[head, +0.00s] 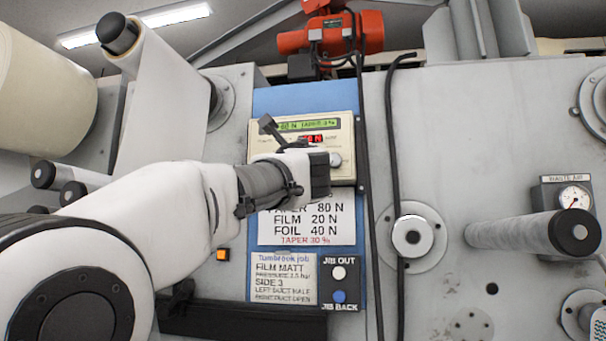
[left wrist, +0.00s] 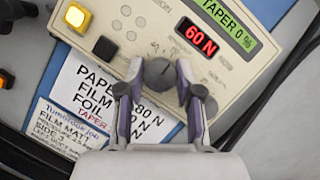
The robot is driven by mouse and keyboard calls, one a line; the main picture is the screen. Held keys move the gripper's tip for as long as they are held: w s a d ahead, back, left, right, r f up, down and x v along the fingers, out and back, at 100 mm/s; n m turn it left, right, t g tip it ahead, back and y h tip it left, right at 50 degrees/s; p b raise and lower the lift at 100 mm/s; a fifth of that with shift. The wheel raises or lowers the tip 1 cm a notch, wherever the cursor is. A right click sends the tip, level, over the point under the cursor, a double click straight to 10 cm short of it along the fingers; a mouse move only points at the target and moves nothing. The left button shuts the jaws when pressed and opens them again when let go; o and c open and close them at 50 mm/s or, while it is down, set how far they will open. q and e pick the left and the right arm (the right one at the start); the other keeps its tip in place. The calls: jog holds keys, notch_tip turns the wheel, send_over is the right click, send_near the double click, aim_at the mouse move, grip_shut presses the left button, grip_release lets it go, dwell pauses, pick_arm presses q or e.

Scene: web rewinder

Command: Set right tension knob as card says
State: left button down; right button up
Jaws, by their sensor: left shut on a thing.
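My left gripper (head: 298,160) is in front of the cream tension panel (head: 342,134). In the left wrist view its two fingers (left wrist: 160,82) are closed on either side of a dark grey round knob (left wrist: 158,72) with a printed scale around it. The red display (left wrist: 197,36) reads 60 N. The green display (left wrist: 228,24) shows TAPER 0 %. The tension card (head: 346,218) below lists paper 80 N, film 20 N, foil 40 N, taper 30 %. The job card (head: 283,277) reads FILM MATT, SIDE 3. My arm hides the panel's left part. My right gripper is not in view.
A lit yellow button (left wrist: 78,17) and a black button (left wrist: 105,47) are beside the held knob. White and blue jib buttons (head: 339,284) are lower down. Black cables (head: 397,150) hang to the right.

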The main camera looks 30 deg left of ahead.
pick_arm(q)
jog(key=shift+a+f+m+t+h+b, duration=0.1)
jog(key=shift+m+t+h+b, duration=0.35)
jog(key=shift+m+h, duration=1.4)
jog(key=shift+f+m+t+h+b, duration=0.1)
jog(key=shift+m+t+h+b, duration=0.35)
jog(key=shift+m, duration=2.55)
jog(key=shift+a+m+t+h+b, duration=0.1)
jog(key=shift+m+t+h+b, duration=0.35)
jog(key=shift+m+h, duration=1.45)
jog(key=shift+m+y, duration=0.6)
jog(key=shift+m, duration=0.15)
jog(key=c, duration=0.8)
grip_release()
jog(key=shift+r, duration=0.1)
jog(key=shift+o, duration=0.2)
jog(key=shift+d+n+t+y, duration=0.1)
jog(key=shift+n+t+y, duration=0.2)
jog(key=shift+n, duration=0.1)
